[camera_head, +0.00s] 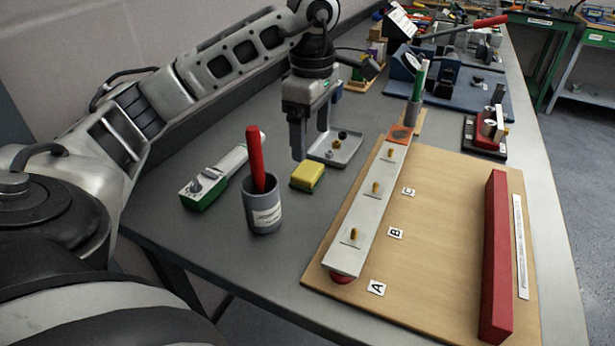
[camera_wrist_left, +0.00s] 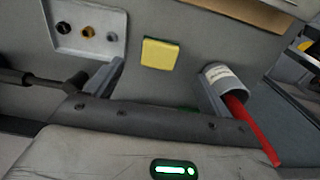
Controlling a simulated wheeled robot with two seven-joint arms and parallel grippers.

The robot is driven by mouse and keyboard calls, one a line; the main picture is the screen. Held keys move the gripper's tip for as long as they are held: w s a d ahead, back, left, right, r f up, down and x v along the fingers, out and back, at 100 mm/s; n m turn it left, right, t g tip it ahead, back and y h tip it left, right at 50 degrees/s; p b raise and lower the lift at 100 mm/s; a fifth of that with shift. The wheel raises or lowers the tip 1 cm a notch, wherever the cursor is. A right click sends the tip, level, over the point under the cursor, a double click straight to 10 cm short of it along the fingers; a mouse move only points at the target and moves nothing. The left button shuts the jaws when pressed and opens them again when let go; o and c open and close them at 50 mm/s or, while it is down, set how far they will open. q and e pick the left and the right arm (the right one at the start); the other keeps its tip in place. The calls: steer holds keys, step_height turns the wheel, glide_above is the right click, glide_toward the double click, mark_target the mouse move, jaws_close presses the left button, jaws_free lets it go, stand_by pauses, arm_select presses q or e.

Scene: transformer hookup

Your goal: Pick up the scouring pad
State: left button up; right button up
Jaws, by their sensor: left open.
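The scouring pad (camera_head: 308,177) is a small yellow block with a dark green underside. It lies flat on the grey bench between the grey cup and the metal tray. In the left wrist view the pad (camera_wrist_left: 160,54) lies beyond the fingertips, between the two fingers in the picture. My left gripper (camera_head: 311,143) points down with its fingers apart and empty. It is above the bench, just behind the pad, and does not touch it. My right gripper is not in either view.
A grey cup (camera_head: 263,215) with a red-handled tool (camera_head: 255,160) stands in front of the pad. A metal tray (camera_head: 338,151) holding small parts lies behind it. A torque tool (camera_head: 216,177) lies left. A wooden board (camera_head: 440,230) with a metal bar (camera_head: 367,215) is right.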

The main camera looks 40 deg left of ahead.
mark_target(307, 169)
arm_select(q)
steer(key=f, duration=0.7)
steer(key=shift+s+a+f+p, duration=0.1)
steer(key=shift+a+f+p, duration=0.15)
steer(key=shift+a+p, duration=0.15)
steer(key=c, duration=1.1)
